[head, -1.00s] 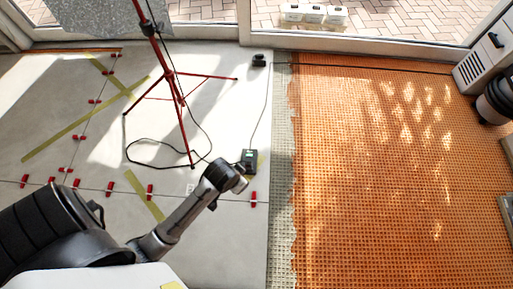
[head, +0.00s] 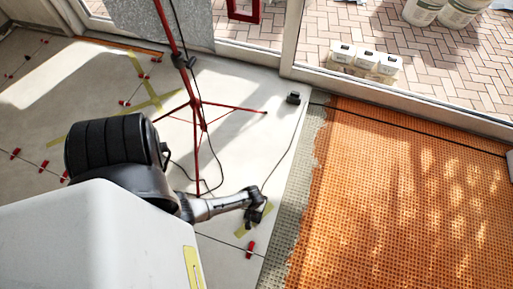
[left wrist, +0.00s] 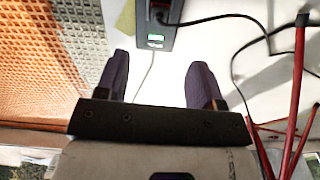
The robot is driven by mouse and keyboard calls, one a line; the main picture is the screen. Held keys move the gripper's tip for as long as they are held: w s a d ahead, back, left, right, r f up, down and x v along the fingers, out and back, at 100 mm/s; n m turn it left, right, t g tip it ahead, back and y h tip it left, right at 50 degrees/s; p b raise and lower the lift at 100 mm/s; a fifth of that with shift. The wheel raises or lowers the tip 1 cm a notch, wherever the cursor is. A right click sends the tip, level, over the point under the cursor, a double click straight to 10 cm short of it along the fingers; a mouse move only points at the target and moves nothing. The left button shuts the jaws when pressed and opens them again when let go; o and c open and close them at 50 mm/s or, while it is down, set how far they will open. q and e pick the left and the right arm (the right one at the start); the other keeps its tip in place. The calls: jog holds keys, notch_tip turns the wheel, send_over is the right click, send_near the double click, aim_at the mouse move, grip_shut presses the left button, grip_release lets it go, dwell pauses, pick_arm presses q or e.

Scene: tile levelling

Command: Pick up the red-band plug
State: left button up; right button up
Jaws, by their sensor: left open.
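A dark plug with a red part (left wrist: 160,10) shows at the top edge of the left wrist view, cut off by the frame. It sits at the dark power box (left wrist: 155,40), which has a small green light, and a black cord runs off to the right. My left gripper (left wrist: 158,80) is open and empty, its two dark fingers apart and pointing toward the box. In the head view my left gripper (head: 256,214) is over the box area and hides the box and plug. My right gripper is not in view.
A red tripod (head: 197,105) stands just behind, its legs and loose black cable near my left gripper. Orange matting (head: 400,200) covers the floor at right. Red tile clips (head: 250,249) dot the pale tiles. A small black device (head: 293,98) sits by the window sill.

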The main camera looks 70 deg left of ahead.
pick_arm(q)
jog(key=shift+n, duration=0.4)
notch_tip(320, 180, down, 7)
jog(key=b, duration=0.5)
jog(key=shift+a+f+b, duration=0.15)
jog(key=shift+f+b, duration=0.05)
jog(key=shift+b, duration=0.2)
jog(key=shift+f+b, duration=0.35)
jog(key=shift+f, duration=0.25)
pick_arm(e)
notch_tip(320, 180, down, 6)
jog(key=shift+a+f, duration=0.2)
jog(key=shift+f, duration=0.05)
pick_arm(q)
jog(key=shift+w+f, duration=0.1)
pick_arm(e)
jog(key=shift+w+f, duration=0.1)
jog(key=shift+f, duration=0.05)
pick_arm(q)
notch_tip(320, 180, down, 5)
jog(key=b, duration=0.5)
jog(key=shift+a, duration=0.1)
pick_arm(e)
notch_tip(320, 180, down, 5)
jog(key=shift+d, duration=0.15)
pick_arm(q)
jog(key=c, duration=1.1)
